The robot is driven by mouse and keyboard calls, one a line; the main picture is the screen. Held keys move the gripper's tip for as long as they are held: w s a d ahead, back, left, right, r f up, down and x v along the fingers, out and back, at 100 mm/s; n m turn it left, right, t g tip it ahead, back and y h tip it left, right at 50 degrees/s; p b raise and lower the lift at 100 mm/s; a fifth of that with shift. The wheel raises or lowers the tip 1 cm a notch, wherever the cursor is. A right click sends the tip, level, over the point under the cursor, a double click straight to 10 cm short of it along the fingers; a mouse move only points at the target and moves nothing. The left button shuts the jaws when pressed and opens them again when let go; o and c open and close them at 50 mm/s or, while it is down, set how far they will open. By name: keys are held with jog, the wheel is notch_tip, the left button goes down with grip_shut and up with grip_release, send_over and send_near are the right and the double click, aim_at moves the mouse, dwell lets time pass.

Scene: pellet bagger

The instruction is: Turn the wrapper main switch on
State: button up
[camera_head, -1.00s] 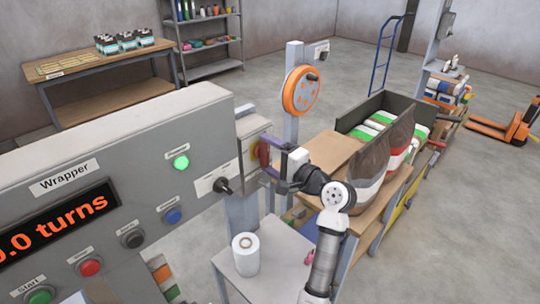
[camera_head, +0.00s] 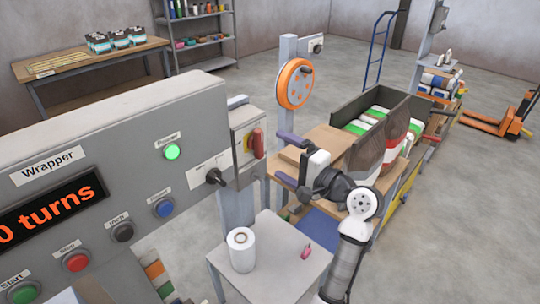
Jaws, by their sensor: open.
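The wrapper (camera_head: 120,105) is a grey control cabinet at the left, with a lit orange display reading "turns" and a lit green lamp (camera_head: 172,152). On a grey box at its right end is a red rotary handle on a yellow plate (camera_head: 258,143), which looks like the main switch; the handle stands roughly upright. A black-knobbed selector (camera_head: 215,177) is on a white plate on the front panel; its label is too small to read. My gripper (camera_head: 286,159) is open and empty, to the right of the red handle and apart from it, its fingers pointing left towards the cabinet.
A small table (camera_head: 285,245) below my gripper carries a white film roll (camera_head: 241,250) and a small pink object (camera_head: 306,252). An orange handwheel (camera_head: 295,83) stands on a post behind. A dark bin (camera_head: 370,95) with bags is at the right.

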jog(key=b+v, duration=0.1)
jog(key=v, duration=0.6)
jog(key=shift+b, duration=0.3)
